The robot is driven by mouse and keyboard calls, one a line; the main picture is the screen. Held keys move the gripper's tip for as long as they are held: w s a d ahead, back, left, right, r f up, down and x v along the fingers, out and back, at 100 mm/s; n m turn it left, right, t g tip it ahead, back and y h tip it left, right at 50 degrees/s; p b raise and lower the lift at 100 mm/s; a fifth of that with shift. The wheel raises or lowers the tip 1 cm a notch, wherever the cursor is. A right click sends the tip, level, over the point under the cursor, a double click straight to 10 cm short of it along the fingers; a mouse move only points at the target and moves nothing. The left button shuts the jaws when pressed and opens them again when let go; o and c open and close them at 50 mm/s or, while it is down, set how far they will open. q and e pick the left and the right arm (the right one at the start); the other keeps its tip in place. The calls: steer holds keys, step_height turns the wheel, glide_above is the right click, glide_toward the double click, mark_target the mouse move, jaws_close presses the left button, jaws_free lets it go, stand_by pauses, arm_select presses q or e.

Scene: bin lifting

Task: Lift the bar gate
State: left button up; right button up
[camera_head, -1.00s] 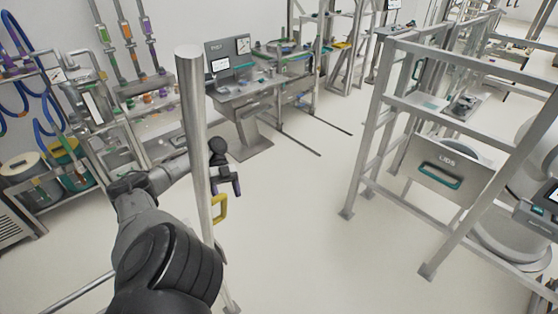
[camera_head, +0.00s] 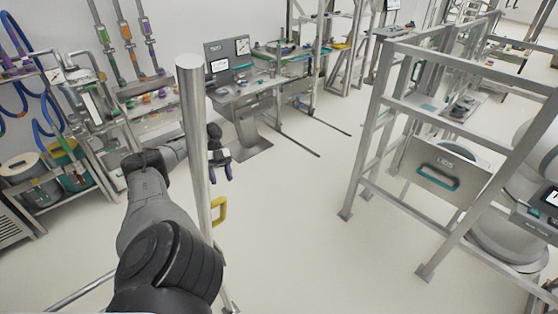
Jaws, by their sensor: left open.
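A tall round metal post (camera_head: 194,120) stands upright in front of me, left of the middle. A yellow handle (camera_head: 219,210) sticks out on its right side, low down; I take it to be part of the bar gate. A metal bar (camera_head: 82,291) lies low at the lower left. My left arm comes in from the bottom left and passes behind the post. My left gripper (camera_head: 220,172) is open and empty, right of the post and above the yellow handle, apart from it. My right gripper is not in view.
A workbench with a screen (camera_head: 219,66) is at the back. A shelf with bins (camera_head: 72,176) is at the left. The middle floor is clear.

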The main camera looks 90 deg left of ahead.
arm_select(q)
steer(key=shift+s+a+r+p, duration=0.2)
steer(key=shift+s+a+r, duration=0.1)
steer(key=shift+a, duration=0.3)
steer(key=shift+s+a+r+p, duration=0.2)
steer(key=shift+s+a+r, duration=0.1)
steer(key=shift+a, duration=0.3)
steer(key=shift+s+a+r+p, duration=0.2)
steer(key=shift+s+a, duration=0.1)
steer(key=shift+a, duration=0.3)
steer(key=shift+c, duration=0.2)
